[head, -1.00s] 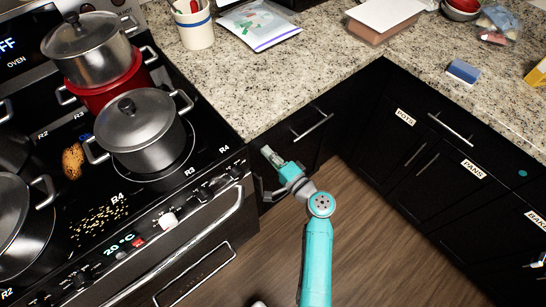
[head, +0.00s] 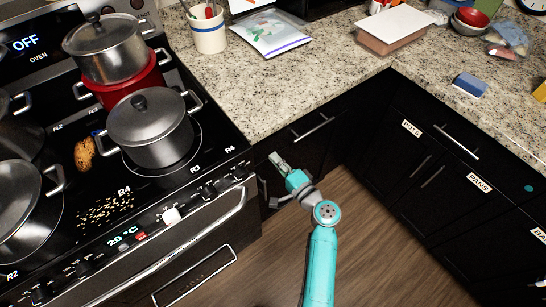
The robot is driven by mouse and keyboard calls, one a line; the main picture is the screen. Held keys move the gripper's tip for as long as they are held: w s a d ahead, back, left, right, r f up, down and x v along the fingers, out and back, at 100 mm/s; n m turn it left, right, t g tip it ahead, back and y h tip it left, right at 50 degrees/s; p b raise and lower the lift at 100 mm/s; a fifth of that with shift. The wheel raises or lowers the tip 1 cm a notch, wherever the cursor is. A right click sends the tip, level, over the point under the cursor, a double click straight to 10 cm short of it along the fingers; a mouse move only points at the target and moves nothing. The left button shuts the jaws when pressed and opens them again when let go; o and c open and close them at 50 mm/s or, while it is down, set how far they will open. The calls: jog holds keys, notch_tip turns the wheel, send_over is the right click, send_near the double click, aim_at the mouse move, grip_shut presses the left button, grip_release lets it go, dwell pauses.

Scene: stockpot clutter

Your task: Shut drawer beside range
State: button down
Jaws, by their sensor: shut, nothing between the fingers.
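The drawer beside the range has a black front with a silver bar handle (head: 313,126), just under the counter edge. I see no open drawer interior; whether its front is fully flush is hard to tell in the dark. My gripper (head: 275,158) is shut and empty, left of and below the handle in the picture, in front of the dark cabinet face by the range's right corner. I cannot tell whether its tip touches the front. The range (head: 190,205) stands on the left with its oven handle along the front.
A grey pot (head: 150,128), a red pot (head: 128,86) with another grey pot on it, and a potato (head: 85,153) are on the range. Cabinets labelled POTS and PANS (head: 479,183) line the right. The wooden floor (head: 385,255) is clear between them.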

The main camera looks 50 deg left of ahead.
jog(key=d, duration=1)
jog(key=shift+s, duration=0.4)
